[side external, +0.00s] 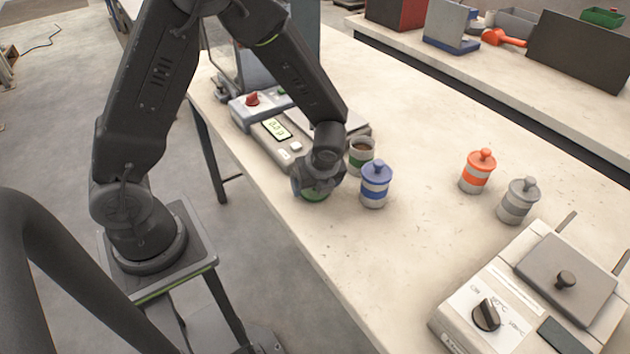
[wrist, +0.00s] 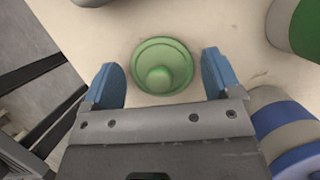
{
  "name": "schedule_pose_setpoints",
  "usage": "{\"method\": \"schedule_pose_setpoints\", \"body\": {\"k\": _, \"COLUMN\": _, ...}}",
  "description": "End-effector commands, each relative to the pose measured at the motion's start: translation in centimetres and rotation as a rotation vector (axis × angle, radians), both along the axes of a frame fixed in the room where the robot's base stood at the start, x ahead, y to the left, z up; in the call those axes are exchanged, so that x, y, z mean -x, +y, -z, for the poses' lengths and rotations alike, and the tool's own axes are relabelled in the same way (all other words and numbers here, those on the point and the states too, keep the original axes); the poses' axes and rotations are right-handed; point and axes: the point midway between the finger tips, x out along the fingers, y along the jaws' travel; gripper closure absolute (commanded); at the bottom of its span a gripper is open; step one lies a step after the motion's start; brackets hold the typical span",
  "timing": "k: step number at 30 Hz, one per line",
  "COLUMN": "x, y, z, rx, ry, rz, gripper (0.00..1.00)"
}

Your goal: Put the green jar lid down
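The green jar lid (wrist: 162,66) lies knob-up on the pale bench in the wrist view. The blue fingers of my gripper (wrist: 161,80) are open on either side of the lid, with a visible gap to each. The open jar with a green band (side external: 361,160) stands beside my gripper, with brown contents showing. It also shows at the upper right of the wrist view (wrist: 306,27).
A blue-lidded jar (side external: 376,187) stands close to the right of my gripper. A scale (side external: 276,129) lies behind. An orange-lidded jar (side external: 477,172), a grey-lidded jar (side external: 518,203) and a heat sealer-like machine (side external: 535,295) are further right. The bench edge is close on the left.

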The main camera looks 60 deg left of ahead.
Motion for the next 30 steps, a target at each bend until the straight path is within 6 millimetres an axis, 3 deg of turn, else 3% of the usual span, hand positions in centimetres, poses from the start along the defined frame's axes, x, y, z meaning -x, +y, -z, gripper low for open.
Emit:
{"method": "schedule_pose_setpoints", "body": {"k": 3, "x": 0.0, "y": 0.0, "z": 0.0, "rx": 0.000, "ry": 0.000, "rz": 0.000, "gripper": 0.06}}
{"method": "schedule_pose_setpoints", "body": {"k": 14, "x": 0.0, "y": -0.2, "z": -0.9, "rx": -0.001, "ry": -0.001, "rz": 0.000, "gripper": 0.06}}
{"method": "schedule_pose_setpoints", "body": {"k": 30, "x": 0.8, "y": -4.0, "z": -10.2, "rx": 0.000, "ry": -0.002, "rz": 0.001, "gripper": 0.06}}
